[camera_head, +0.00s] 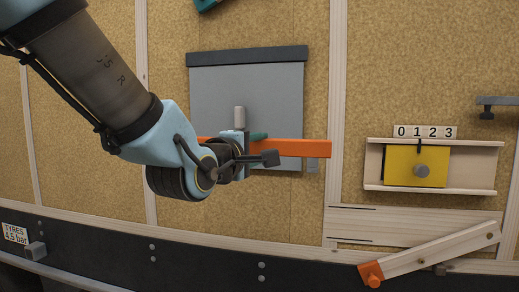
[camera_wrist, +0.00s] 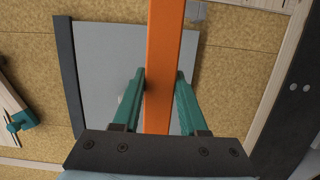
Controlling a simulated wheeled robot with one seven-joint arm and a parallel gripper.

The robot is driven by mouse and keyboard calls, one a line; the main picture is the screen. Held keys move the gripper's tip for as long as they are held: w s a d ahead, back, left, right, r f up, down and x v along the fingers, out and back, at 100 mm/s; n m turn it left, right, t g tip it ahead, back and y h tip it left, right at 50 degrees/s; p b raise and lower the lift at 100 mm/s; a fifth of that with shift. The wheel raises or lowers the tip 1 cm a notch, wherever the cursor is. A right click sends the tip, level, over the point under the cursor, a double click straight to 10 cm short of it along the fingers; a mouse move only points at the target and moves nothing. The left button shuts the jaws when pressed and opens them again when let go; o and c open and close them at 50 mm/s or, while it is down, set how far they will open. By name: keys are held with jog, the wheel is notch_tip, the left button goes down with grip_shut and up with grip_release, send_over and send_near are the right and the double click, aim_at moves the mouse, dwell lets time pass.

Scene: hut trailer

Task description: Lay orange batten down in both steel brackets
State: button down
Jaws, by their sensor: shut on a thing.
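The orange batten (camera_head: 300,148) is held nearly level in front of the grey wall panel (camera_head: 280,95). Its right end sticks out past the panel's right edge; its left part is mostly hidden by my arm. My gripper (camera_head: 258,137) is shut on the batten near its middle. In the wrist view, the two green fingers of my gripper (camera_wrist: 160,76) flank the batten (camera_wrist: 162,40). A small grey steel bracket (camera_head: 313,166) shows just below the batten's right part, and also in the wrist view (camera_wrist: 197,12). I cannot tell whether they touch. No second bracket is clearly visible.
To the right, a wooden frame holds a yellow slide (camera_head: 405,178) with a knob, under a 0-1-2-3 scale (camera_head: 425,132). A pale wooden lever with an orange end (camera_head: 370,274) is at lower right. A grey shelf-like piece (camera_head: 498,101) juts out at far right.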

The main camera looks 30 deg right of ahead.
jog(key=shift+a, duration=0.1)
jog(key=w+a+b+x, duration=0.1)
jog(key=x, duration=0.6)
jog(key=w+b+x, duration=0.1)
jog(key=b+x, duration=0.1)
jog(key=x, duration=0.5)
jog(key=shift+w+f, duration=0.3)
jog(key=shift+w, duration=0.2)
dwell(0.6)
jog(key=shift+w+a+b, duration=0.15)
jog(key=shift+a+b, duration=0.1)
jog(key=shift+b, duration=0.45)
dwell(0.9)
jog(key=shift+f+b, duration=1.95)
jog(key=shift+f, duration=0.15)
dwell(0.6)
grip_release()
dwell(0.7)
